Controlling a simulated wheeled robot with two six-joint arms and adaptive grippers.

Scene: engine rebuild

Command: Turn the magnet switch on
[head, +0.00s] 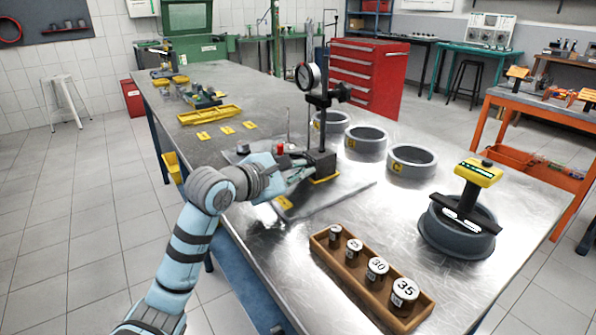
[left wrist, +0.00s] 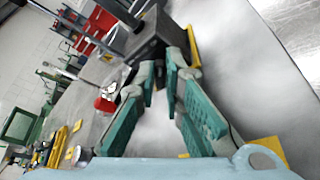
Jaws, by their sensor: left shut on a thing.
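The dark magnetic base (head: 321,164) of the dial indicator stand sits on a grey plate on the steel table, with a yellow strip along its lower edge. A post rises from it and carries a round dial gauge (head: 308,76). My left gripper (head: 299,171) is at the base's near left face, its green fingers closed at the tips on the small magnet switch there. In the left wrist view the fingertips (left wrist: 165,68) meet at the face of the base (left wrist: 153,36). The switch is mostly hidden between them, so its position cannot be told. My right gripper is not in view.
A red knob (head: 280,148) stands just left of the base. Grey rings (head: 411,161) stand behind and to the right. A wooden block (head: 331,262) with several numbered cylinders is at the front. A dark ring with a yellow-topped tool (head: 478,172) is at right.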

